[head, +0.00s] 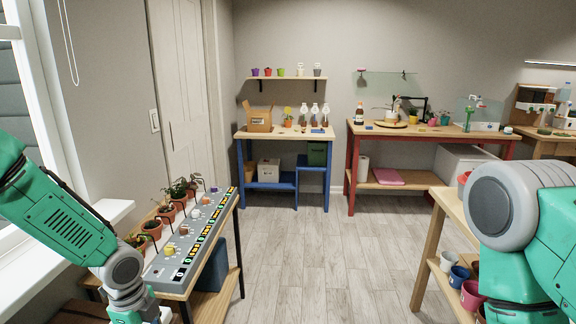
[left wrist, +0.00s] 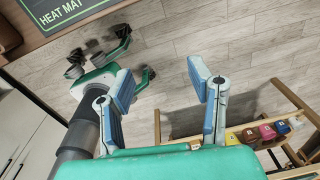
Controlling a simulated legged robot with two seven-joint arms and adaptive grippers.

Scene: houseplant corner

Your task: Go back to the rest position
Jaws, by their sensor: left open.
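My left gripper (left wrist: 162,82) is open in the left wrist view. Its two blue-padded fingers stand wide apart with nothing between them, above the wooden floor. In the head view my left arm comes in from the left and bends down beside the near end of the grey panel bench (head: 190,240); the gripper end is mostly cut off at the bottom edge. My right arm fills the right edge of the head view, and its gripper is outside the picture.
Potted plants (head: 168,213) line the left bench. Wooden shelves with coloured pots (head: 472,294) stand at right, below my right arm. A heat mat (left wrist: 62,12) lies at the wrist view's upper left. A blue-legged table (head: 285,134) and red-legged table (head: 440,131) stand behind. The middle floor (head: 300,255) is clear.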

